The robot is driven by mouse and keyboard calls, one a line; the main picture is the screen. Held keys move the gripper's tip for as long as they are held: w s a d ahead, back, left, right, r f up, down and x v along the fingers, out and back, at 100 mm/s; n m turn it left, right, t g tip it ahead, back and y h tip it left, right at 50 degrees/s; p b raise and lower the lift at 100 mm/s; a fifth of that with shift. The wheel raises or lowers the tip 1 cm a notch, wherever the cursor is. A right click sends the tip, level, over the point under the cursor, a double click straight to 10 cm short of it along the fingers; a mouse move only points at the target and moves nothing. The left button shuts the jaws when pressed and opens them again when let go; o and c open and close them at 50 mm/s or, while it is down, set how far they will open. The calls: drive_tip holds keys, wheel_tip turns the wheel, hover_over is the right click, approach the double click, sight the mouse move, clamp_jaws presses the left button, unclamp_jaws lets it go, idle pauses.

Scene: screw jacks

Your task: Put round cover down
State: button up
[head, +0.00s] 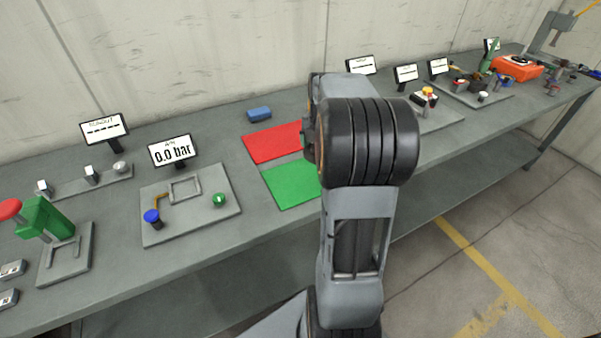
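I cannot make out a round cover in the head view. My own arm stands in the middle of the view, its dark ribbed joint towards the camera, and blocks what lies behind it. My gripper's fingers are hidden behind this joint, so I cannot see whether they hold anything. A red mat (272,143) and a green mat (291,184) lie on the bench (120,284) just left of the arm. The arm covers the right ends of both mats. The visible parts of both mats are bare.
A blue block (259,114) lies behind the red mat. Left of the mats is a plate (190,223) with a blue knob, a green knob and a display (171,151) reading 0.0 bar. A green device with a red knob (10,209) stands far left. An orange box (517,68) sits far right.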

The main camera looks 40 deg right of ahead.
hover_over(300, 179)
wheel_tip(300, 179, down, 6)
drive_tip(key=shift+s+d+r, duration=0.1)
drive_tip(key=shift+d, duration=0.05)
drive_tip(key=shift+a+f, duration=0.2)
drive_tip(key=shift+f, duration=1.6)
drive_tip(key=shift+f, duration=0.2)
drive_tip(key=o, duration=0.7)
drive_tip(key=shift+o, duration=0.2)
wheel_tip(300, 179, up, 12)
drive_tip(key=s+a+m+t, duration=0.1)
drive_tip(key=s+a+m, duration=0.5)
drive_tip(key=a+m, duration=0.3)
drive_tip(key=s+a+f+m+t, duration=0.1)
drive_tip(key=s+a+m+t, duration=0.1)
drive_tip(key=s+a+m, duration=0.5)
drive_tip(key=a+m, duration=0.2)
drive_tip(key=m, duration=0.3)
drive_tip(key=shift+s+f+t, duration=0.25)
drive_tip(key=shift+s+t, duration=0.05)
